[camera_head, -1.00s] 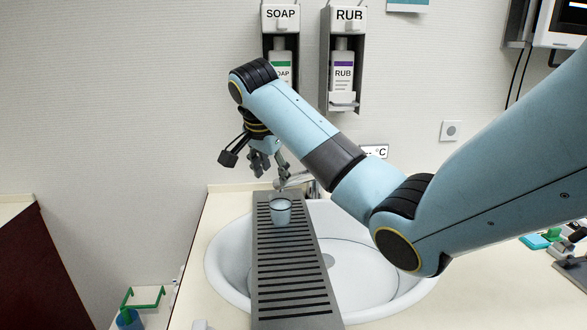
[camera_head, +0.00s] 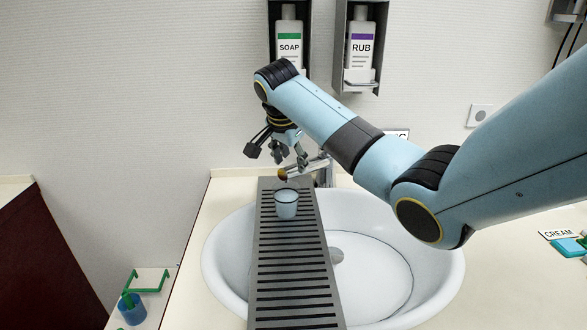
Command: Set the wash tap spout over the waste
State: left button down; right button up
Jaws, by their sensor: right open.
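The wash tap's metal spout (camera_head: 311,167) points left from its post at the back of the white basin (camera_head: 448,275). Its brownish tip (camera_head: 284,175) is above the back end of the slatted grey board, left of the round waste (camera_head: 336,256) in the basin floor. My right gripper (camera_head: 290,158) is open, fingers down, just above and behind the spout tip; whether it touches the spout I cannot tell. My right forearm hides part of the tap's surroundings. My left gripper is not in view.
The slatted board (camera_head: 290,270) lies across the basin's left side, with a clear blue cup (camera_head: 286,205) on it near the spout. Soap (camera_head: 289,45) and rub (camera_head: 361,45) dispensers hang on the wall behind. A blue pot (camera_head: 132,310) stands lower left.

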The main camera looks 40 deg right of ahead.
aim_at(293, 167)
jog(key=x, duration=0.5)
jog(key=shift+c, duration=0.3)
grip_shut()
